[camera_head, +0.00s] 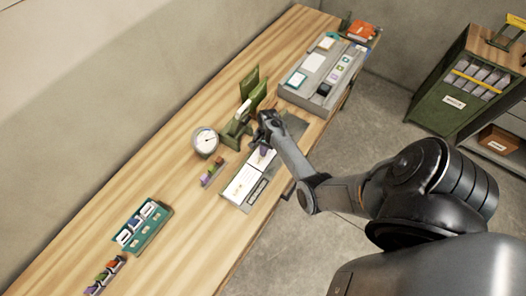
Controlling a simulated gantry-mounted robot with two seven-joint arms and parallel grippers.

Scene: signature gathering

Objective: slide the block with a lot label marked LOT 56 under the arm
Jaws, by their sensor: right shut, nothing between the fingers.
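A green press-like device (232,133) with a pale lever arm (242,110) stands on the wooden table, beside a round white dial (205,141). My right gripper (264,133) is shut and empty, just right of this device. A small purple thing (264,151) shows just below the gripper, at the top of a white sheet or open booklet (245,183); I cannot tell if they touch. Several small coloured blocks (212,173) stand in a row left of the sheet. No lot label is readable, so I cannot tell which block is LOT 56. My left gripper is out of view.
A teal tray (150,235) with small pieces and another row of coloured blocks (105,275) lie at the lower left. A grey organiser (318,78) fills the table's far end. Bare wood (175,185) lies between tray and dial. A green cabinet (450,95) stands at right.

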